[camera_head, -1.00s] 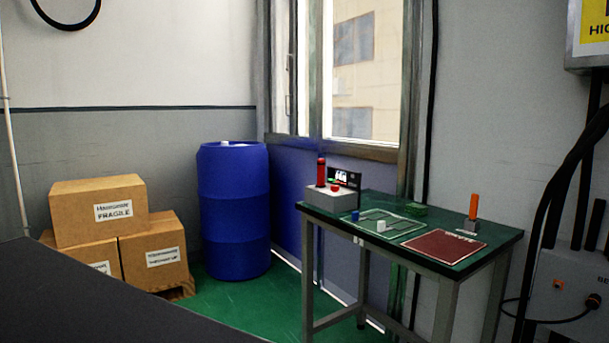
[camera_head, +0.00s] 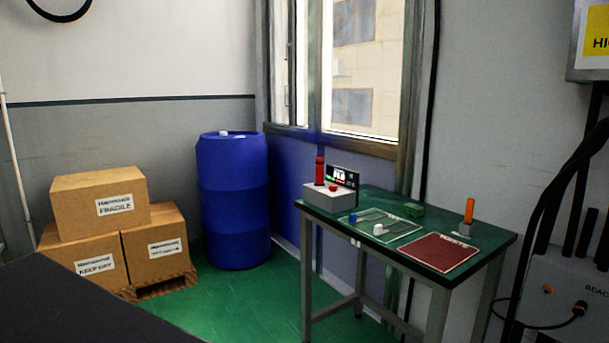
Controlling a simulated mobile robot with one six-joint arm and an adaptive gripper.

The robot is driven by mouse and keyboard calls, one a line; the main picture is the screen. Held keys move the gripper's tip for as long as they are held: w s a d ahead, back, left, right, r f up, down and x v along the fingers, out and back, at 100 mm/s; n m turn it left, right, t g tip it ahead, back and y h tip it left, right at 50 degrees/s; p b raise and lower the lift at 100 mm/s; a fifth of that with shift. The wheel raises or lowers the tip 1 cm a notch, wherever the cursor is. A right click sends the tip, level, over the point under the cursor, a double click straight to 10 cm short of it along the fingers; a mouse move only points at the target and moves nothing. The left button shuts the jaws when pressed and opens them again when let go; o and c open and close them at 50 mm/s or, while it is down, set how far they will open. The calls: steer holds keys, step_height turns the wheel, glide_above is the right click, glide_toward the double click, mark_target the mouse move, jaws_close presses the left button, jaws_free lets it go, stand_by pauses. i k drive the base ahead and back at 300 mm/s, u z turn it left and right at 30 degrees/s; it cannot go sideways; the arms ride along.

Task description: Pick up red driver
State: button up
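A red upright handle, which looks like the red driver (camera_head: 320,171), stands at the left end of the green-topped table (camera_head: 456,272). It rises from or just behind a grey box (camera_head: 322,197) with a red button; I cannot tell which. An orange upright handle (camera_head: 469,211) stands in a small grey base at the table's right end. My gripper is not in view.
The table also holds a small black display (camera_head: 343,176), a blue block (camera_head: 353,218), a white block (camera_head: 378,229), a green block (camera_head: 411,210) and a dark red mat (camera_head: 440,251). A blue barrel (camera_head: 234,202) and cardboard boxes (camera_head: 101,203) stand left. Green floor (camera_head: 245,305) before the table is clear.

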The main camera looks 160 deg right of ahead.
mark_target(320, 161)
steer(key=z, duration=0.1)
steer(key=k, duration=0.15)
steer(key=z, duration=3.1)
steer(key=k, duration=0.25)
steer(key=z, duration=1.95)
